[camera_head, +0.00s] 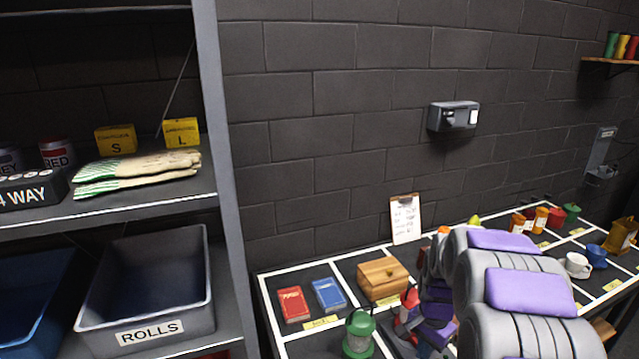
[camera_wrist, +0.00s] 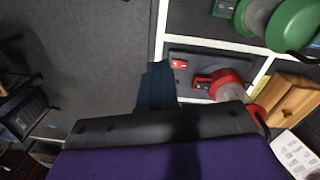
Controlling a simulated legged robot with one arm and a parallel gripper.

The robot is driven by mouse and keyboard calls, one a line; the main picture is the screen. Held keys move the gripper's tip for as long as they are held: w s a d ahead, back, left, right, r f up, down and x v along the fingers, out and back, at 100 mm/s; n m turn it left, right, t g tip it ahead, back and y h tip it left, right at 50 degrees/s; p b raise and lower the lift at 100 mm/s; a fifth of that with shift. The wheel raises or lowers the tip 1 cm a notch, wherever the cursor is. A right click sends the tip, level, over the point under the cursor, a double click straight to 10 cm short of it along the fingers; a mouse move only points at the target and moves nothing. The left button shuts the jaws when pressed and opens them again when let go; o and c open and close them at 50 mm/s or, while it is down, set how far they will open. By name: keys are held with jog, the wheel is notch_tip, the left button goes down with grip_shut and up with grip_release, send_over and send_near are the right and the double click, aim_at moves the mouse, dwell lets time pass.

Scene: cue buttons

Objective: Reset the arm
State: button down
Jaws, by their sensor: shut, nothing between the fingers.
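My arm (camera_head: 520,290), grey with purple pads, reaches over the table at the lower right of the head view. My gripper (camera_wrist: 157,78) is shut and empty, its dark fingers pointing up in the wrist view, beside a white divider line of the table. In the head view I cannot make out its fingertips. In the wrist view a red lantern (camera_wrist: 228,86) stands right of the fingers, apart from them. A small red item (camera_wrist: 179,64) lies nearer to them.
The divided table (camera_head: 300,348) holds red (camera_head: 292,304) and blue (camera_head: 328,294) boxes, a wooden box (camera_head: 382,278) and a green lantern (camera_head: 359,334). A dispenser-like box (camera_head: 453,116) hangs on the wall. A shelf with a grey bin (camera_head: 150,285) stands left. Grey floor (camera_wrist: 85,60) is clear.

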jog(key=s+a+r+n, duration=0.3)
jog(key=s+a+r, duration=0.15)
jog(key=s, duration=0.25)
jog(key=s+a+r+n, duration=0.2)
jog(key=s+a+r, duration=0.1)
jog(key=s+r, duration=0.3)
jog(key=s+a+r+n, duration=0.1)
jog(key=s+n, duration=0.1)
jog(key=s, duration=0.8)
jog(key=s+a+r+n+g, duration=0.1)
jog(key=s+a+n, duration=0.1)
jog(key=s, duration=0.8)
jog(key=shift+a+n, duration=0.2)
jog(key=shift+n, duration=0.6)
